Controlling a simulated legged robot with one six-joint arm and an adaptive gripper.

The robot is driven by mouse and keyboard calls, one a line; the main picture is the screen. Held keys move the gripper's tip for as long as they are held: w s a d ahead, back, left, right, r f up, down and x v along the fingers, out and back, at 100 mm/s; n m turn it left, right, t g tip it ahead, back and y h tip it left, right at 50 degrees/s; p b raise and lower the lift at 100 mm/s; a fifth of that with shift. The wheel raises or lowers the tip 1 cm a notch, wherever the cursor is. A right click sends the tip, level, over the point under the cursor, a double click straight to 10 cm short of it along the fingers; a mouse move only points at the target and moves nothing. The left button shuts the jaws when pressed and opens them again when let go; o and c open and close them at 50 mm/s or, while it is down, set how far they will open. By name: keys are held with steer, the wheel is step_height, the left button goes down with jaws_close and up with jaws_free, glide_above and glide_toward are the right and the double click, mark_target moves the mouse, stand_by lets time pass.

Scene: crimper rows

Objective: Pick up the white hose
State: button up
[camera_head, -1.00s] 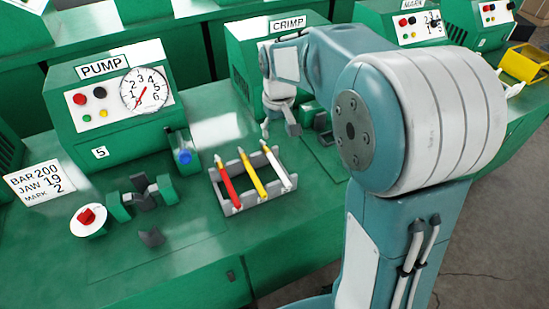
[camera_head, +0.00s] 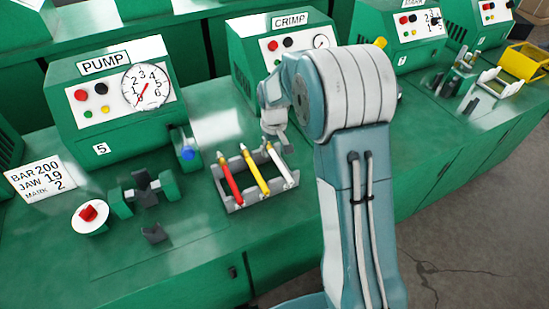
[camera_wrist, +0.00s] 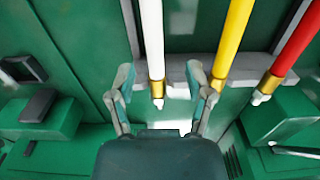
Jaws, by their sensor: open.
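The white hose (camera_head: 281,166) lies at the right end of a grey rack (camera_head: 233,207), beside a yellow hose (camera_head: 255,171) and a red hose (camera_head: 230,182). My gripper (camera_head: 275,139) is above the far end of the white hose. In the wrist view the open fingers of my gripper (camera_wrist: 160,92) are on either side of the white hose's (camera_wrist: 152,45) brass-tipped end. The yellow hose (camera_wrist: 233,45) runs just right of the right finger. I cannot tell how high the fingers are above the hose.
The pump machine (camera_head: 108,98) stands left of the rack, with a blue-capped part (camera_head: 188,153) near it. The crimp machine (camera_head: 283,40) stands behind my gripper. A red knob (camera_head: 89,214) and green clamp blocks (camera_head: 145,190) are on the bench. The bench front is clear.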

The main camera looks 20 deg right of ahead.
mark_target(276, 156)
steer(key=shift+d+f, duration=0.15)
steer(key=shift+f, duration=0.65)
steer(key=shift+d+f, duration=0.15)
steer(key=shift+f, duration=0.6)
steer(key=shift+a, duration=0.1)
jaws_close()
steer(key=shift+r, duration=0.1)
